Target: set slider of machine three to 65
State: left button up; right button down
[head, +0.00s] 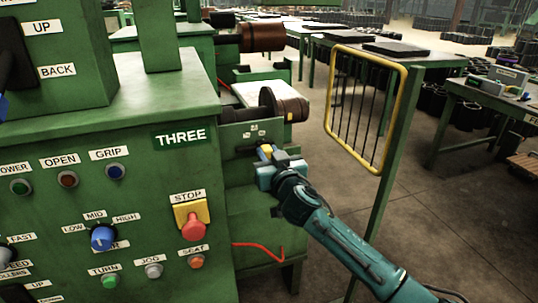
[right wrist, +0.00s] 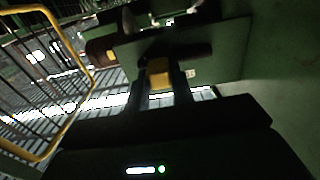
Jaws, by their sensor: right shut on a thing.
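Machine three is the green machine with the THREE sign (head: 180,137) in the head view. On its right side, a small yellow slider knob (head: 264,151) shows at the fingers of my right gripper (head: 269,158). In the right wrist view the knob (right wrist: 159,73) sits between the two dark fingers of my right gripper (right wrist: 161,88), which is shut on it. The slider's scale and its value cannot be read in either view; the gripper covers part of that area.
The front panel carries a red STOP button (head: 193,225), a blue selector knob (head: 103,237) and several small buttons. A yellow-framed barred guard (head: 367,105) stands right of my right arm; it also shows in the right wrist view (right wrist: 70,55). Open floor lies beyond.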

jog(key=shift+s+a+b, duration=0.2)
jog(key=shift+a, duration=0.35)
jog(key=shift+s+a+b, duration=0.15)
jog(key=shift+a+b, duration=0.05)
jog(key=shift+a, duration=0.3)
jog(key=c, duration=1.2)
grip_release()
jog(key=shift+d, duration=0.1)
jog(key=v, duration=1.3)
